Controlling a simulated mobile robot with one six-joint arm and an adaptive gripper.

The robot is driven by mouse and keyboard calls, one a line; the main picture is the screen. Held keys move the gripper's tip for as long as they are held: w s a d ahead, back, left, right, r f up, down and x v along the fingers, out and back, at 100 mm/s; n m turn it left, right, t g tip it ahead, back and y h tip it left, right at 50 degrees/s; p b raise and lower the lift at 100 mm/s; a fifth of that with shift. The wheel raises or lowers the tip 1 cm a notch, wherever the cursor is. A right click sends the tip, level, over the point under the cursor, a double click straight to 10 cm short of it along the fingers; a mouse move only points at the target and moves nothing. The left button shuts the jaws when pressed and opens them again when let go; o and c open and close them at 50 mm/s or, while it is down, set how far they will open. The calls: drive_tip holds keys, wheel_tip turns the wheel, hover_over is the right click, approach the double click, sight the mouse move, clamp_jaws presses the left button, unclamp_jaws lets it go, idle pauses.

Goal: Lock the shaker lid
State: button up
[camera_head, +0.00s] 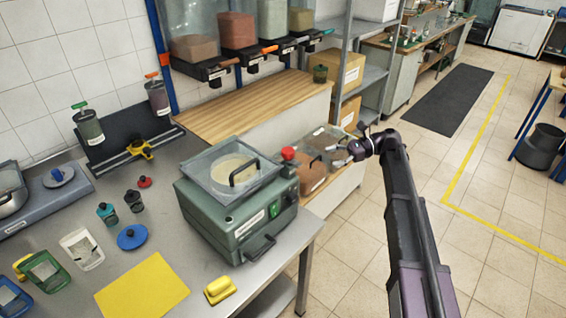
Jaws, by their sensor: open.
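The shaker (240,225) is a green box-shaped machine near the right end of the grey bench. Its clear lid (215,175) lies over the top, with a black handle on it and a pale round thing showing beneath. A red knob (288,153) stands at the shaker's back right corner. A black handle (256,249) projects from its front. My gripper (338,156) is open, to the right of the red knob and apart from it. Its fingers point left and are small in view; I see nothing between them. The lid's latch details are too small to tell.
A clear bin (312,178) stands just behind the shaker, near my gripper. A yellow sheet (142,287) and yellow block (220,290) lie on the bench in front. Jars, lids and open containers fill the left. Open floor lies to the right.

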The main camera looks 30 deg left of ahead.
drive_tip(key=a+g, duration=0.1)
drive_tip(key=w+a+r, duration=0.1)
drive_tip(key=a+g+b, duration=0.1)
drive_tip(key=shift+w+a+r+g+y, duration=0.3)
drive_tip(key=shift+w+a+r+y, duration=0.05)
drive_tip(key=shift+r+y, duration=0.05)
drive_tip(key=shift+w+d, duration=0.1)
